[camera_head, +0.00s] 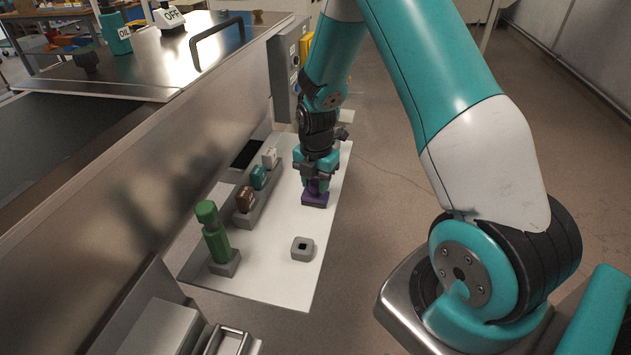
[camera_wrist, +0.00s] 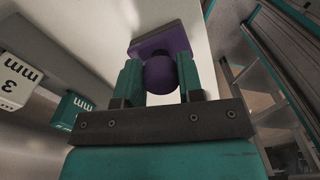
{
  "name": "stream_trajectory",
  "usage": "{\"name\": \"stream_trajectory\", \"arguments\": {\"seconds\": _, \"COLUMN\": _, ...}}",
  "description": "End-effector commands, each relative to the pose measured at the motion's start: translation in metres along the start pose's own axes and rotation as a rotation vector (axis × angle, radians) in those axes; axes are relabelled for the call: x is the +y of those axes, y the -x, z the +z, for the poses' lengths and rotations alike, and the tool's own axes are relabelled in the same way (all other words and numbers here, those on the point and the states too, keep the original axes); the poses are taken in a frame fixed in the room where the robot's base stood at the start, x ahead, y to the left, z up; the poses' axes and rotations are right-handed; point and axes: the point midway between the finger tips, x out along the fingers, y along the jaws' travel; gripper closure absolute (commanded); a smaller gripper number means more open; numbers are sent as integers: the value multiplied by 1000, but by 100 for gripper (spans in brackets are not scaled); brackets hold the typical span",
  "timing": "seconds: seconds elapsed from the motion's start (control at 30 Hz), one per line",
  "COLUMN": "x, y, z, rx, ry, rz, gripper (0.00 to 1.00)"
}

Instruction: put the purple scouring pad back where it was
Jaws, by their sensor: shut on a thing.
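The purple scouring pad (camera_head: 315,199) has a flat rectangular base and a rounded knob on top. In the head view it is at or just above the white surface, toward its far right edge; I cannot tell if it touches. My gripper (camera_head: 317,184) points down over it, shut on its knob. In the wrist view the purple knob of the pad (camera_wrist: 160,74) sits between the two teal fingers of my gripper (camera_wrist: 161,82), with the flat base beyond. The fingers hide the knob's sides.
On the white surface (camera_head: 275,285), a grey rack (camera_head: 242,216) holds brown, teal and white blocks. A green handled thing (camera_head: 214,238) stands in a grey base at the near left. A small grey block with a dark square hole (camera_head: 302,248) is nearer. A steel tank wall (camera_head: 130,185) rises left.

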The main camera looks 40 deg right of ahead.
Motion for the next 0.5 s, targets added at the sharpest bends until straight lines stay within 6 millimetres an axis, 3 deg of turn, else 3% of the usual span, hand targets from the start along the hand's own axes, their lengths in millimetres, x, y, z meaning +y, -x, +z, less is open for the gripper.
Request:
{"name": "stream_trajectory", "arguments": {"seconds": 0.07, "x": 0, "y": -4, "z": 0, "rx": 0, "ry": 0, "rz": -1, "gripper": 84}}
{"name": "stream_trajectory", "arguments": {"seconds": 0.1, "x": 0, "y": -2, "z": 0, "rx": 0, "ry": 0, "rz": 0, "gripper": 56}}
{"name": "stream_trajectory", "arguments": {"seconds": 0.17, "x": 0, "y": -2, "z": 0, "rx": 0, "ry": 0, "rz": 0, "gripper": 42}}
{"name": "stream_trajectory", "arguments": {"seconds": 0.5, "x": 0, "y": 3, "z": 0, "rx": 0, "ry": 0, "rz": 0, "gripper": 40}}
